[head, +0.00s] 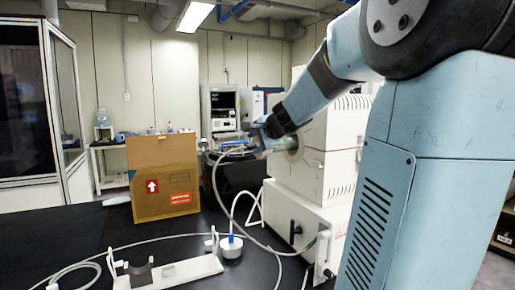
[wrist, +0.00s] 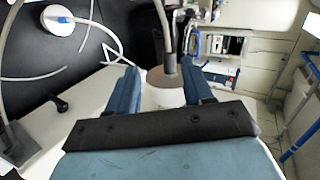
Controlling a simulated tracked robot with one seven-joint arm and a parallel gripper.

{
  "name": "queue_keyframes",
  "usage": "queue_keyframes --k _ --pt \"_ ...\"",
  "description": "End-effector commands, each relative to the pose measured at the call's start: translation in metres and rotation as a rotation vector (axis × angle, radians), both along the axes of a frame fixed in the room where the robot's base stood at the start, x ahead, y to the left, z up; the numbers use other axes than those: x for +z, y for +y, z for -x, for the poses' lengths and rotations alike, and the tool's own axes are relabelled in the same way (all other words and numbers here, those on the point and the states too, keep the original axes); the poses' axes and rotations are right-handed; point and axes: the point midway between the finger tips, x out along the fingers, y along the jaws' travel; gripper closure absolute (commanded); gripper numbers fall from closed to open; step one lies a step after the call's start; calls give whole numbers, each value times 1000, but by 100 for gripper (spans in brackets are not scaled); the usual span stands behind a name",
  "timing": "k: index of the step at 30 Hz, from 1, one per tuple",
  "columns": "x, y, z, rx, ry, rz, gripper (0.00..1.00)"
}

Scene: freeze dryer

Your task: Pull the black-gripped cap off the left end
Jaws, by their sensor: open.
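The white machine (head: 335,135) stands at the centre right in the head view, with a grey fitting (head: 283,143) on its left end. In the wrist view the end piece, a dark grey cap (wrist: 164,80) on a pale round port (wrist: 163,99), shows between my fingers. My gripper (wrist: 160,66) is open, one blue finger on each side of it, with visible gaps. In the head view my gripper (head: 262,131) is at the machine's left end and partly hides the cap. I cannot make out the cap's black grip clearly.
A pale hose (head: 218,190) hangs below the left end. A small white round piece (head: 231,247) and a white stand (head: 170,272) are on the black table (head: 95,235). A cardboard box (head: 163,178) stands behind. A lower white unit (head: 300,222) supports the machine.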

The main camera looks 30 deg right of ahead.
Motion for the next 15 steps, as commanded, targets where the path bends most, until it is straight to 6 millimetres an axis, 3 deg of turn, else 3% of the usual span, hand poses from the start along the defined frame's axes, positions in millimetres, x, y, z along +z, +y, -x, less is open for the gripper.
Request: queue_keyframes --k 3,6,15 --pt "1 -18 -14 -72 -16 -47 49" --pt "1 -24 -20 -98 -23 -63 49" --pt "-9 -25 -38 -100 -21 -66 49"
